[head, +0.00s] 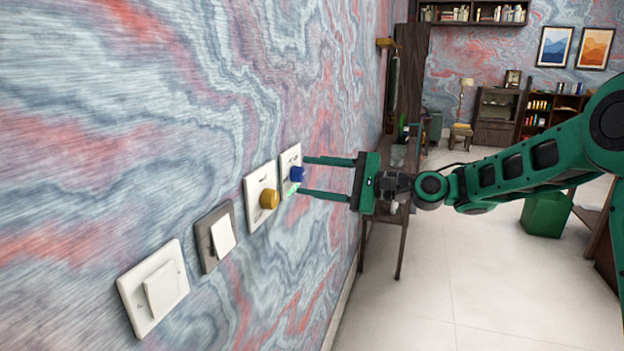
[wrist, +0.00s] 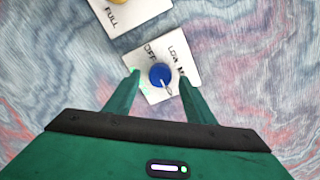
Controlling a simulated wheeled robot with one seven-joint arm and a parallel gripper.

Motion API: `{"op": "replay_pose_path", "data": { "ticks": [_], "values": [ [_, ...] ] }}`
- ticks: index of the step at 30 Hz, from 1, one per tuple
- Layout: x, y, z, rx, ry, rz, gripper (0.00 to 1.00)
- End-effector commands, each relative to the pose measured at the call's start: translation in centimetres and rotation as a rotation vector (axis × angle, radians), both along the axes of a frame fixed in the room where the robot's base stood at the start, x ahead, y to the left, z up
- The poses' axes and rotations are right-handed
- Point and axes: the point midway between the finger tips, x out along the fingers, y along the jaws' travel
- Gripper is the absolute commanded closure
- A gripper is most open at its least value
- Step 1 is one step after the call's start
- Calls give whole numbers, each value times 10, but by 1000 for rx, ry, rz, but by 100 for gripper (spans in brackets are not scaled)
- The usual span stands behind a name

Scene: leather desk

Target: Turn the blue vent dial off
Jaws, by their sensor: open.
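The blue vent dial (head: 297,174) sits on a white wall plate (head: 290,160), the farthest in a row of wall plates. A pale pointer mark on the dial faces down and slightly right. My gripper (head: 306,176) is open, its two green fingers reaching toward the wall on either side of the dial. In the wrist view my gripper (wrist: 160,74) shows no clear finger contact with the dial.
A yellow dial (head: 269,198) on a white plate (head: 257,216) is right beside the blue one. Nearer are a dark-framed switch (head: 222,238) and a white switch (head: 163,289). A wooden table (head: 400,230) stands against the wall beyond. The floor to the right is mostly clear.

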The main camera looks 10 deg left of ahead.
Motion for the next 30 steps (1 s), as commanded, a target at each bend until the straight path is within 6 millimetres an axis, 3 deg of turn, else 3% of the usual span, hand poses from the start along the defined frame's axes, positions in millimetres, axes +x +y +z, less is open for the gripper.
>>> {"op": "replay_pose_path", "data": {
  "ticks": [12, 17, 18, 30],
  "values": [
    [1, 8, 0, -1, -1, -1, 51],
    [1, 8, 0, -1, -1, -1, 89],
    [1, 8, 0, -1, -1, -1, 92],
    [1, 7, 0, -10, -67, -1, 92]
  ]
}}
